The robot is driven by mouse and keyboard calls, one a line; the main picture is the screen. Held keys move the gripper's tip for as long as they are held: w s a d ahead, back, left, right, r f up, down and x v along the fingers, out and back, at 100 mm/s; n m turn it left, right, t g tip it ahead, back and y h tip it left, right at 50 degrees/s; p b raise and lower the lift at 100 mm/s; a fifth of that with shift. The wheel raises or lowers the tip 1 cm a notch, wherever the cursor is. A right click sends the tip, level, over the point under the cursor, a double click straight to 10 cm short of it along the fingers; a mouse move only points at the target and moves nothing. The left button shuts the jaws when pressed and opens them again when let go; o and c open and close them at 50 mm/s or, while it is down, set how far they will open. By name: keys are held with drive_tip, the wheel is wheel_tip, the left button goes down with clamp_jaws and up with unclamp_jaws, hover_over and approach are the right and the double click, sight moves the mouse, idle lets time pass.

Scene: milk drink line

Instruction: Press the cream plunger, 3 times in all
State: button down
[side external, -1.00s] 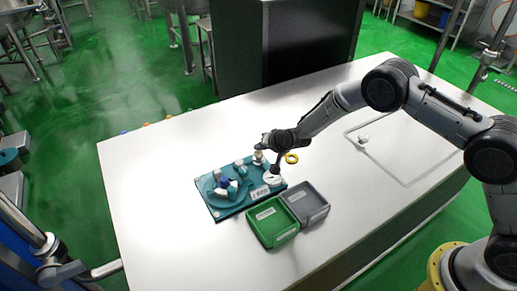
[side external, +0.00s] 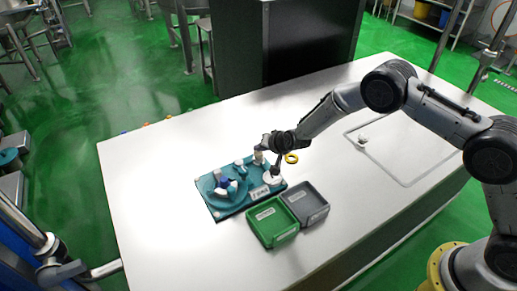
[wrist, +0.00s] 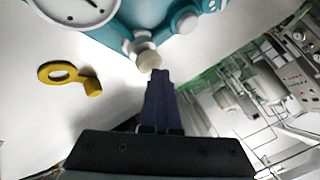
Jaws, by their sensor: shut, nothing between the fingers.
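The cream plunger (wrist: 149,61) is a small round knob on a white stem at the edge of the teal station (wrist: 115,33). It also shows in the side view (side external: 258,159), near the station's back corner. My gripper (wrist: 158,73) is shut and empty, its dark fingertips right at the knob in the wrist view. In the side view my gripper (side external: 264,148) is just above the plunger. I cannot tell whether the fingertips touch it. A white dial (wrist: 72,12) with a dark hand sits beside the plunger.
A yellow ring with a tab (wrist: 60,74) lies on the white table near the plunger. A green tray (side external: 250,225) and a grey tray (side external: 322,209) stand in front of the station. The left part of the table is clear.

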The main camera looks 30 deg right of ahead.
drive_tip(key=shift+r, duration=1.3)
drive_tip(key=shift+r, duration=2.55)
wheel_tip(320, 180, up, 4)
drive_tip(key=shift+f, duration=0.1)
idle(0.5)
hover_over(260, 154)
drive_tip(key=shift+f, duration=4.4)
drive_tip(key=shift+f, duration=0.2)
